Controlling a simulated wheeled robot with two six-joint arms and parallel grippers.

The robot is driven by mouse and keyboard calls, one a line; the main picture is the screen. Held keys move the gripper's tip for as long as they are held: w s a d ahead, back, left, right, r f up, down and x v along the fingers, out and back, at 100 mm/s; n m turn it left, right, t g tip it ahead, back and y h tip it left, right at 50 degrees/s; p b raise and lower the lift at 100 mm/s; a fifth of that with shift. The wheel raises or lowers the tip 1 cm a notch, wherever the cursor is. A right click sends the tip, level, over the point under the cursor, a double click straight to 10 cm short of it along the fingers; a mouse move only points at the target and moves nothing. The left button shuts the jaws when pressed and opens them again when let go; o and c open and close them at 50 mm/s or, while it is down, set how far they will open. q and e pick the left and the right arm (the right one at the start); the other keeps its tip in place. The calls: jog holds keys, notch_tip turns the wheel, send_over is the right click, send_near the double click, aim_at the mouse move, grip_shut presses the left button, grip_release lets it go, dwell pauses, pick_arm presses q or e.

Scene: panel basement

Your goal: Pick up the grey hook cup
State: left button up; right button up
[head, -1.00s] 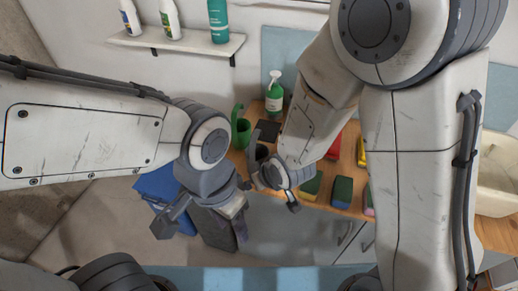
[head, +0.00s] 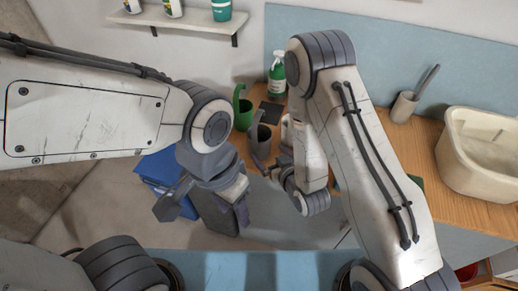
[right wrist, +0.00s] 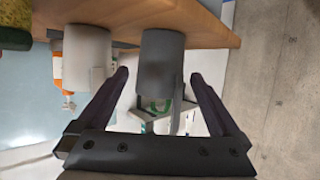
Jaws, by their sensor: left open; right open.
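The grey hook cup (head: 263,138) stands on the wooden counter near its front edge, its hook rising at the upper left. In the right wrist view the dark grey cup (right wrist: 162,62) appears upside down, between and just beyond the two fingertips. My right gripper (head: 271,165) is open in front of the cup; in the right wrist view its fingers (right wrist: 160,78) lie either side, with no clear contact. My left gripper (head: 205,207) is open and empty, lower left, away from the counter.
A green hook cup (head: 243,113) stands behind left of the grey one. A white cup (right wrist: 87,57) is close beside it. A green pump bottle (head: 276,78) is behind. A cream basin (head: 482,160) and grey holder (head: 403,107) stand right. A shelf (head: 190,22) hangs above.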

aim_at(265, 150)
jog(key=b+x, duration=0.2)
jog(key=b, duration=0.1)
jog(key=shift+s+d+f, duration=0.1)
jog(key=shift+f, duration=0.1)
jog(key=shift+w+b, duration=0.3)
jog(key=shift+b, duration=0.7)
jog(key=b+x, duration=0.1)
jog(key=b, duration=0.4)
jog(key=shift+w+a+f, duration=0.1)
jog(key=shift+w+a, duration=0.1)
jog(key=shift+a, duration=0.1)
jog(key=w+p, duration=0.1)
jog(key=w+a, duration=0.1)
jog(key=shift+w+a+f+p, duration=0.15)
jog(key=shift+w+f+p, duration=0.05)
jog(key=shift+w+p, duration=0.15)
jog(key=shift+w+a+f, duration=0.1)
jog(key=shift+w+f, duration=0.05)
jog(key=shift+w, duration=0.1)
jog(key=c, duration=1.1)
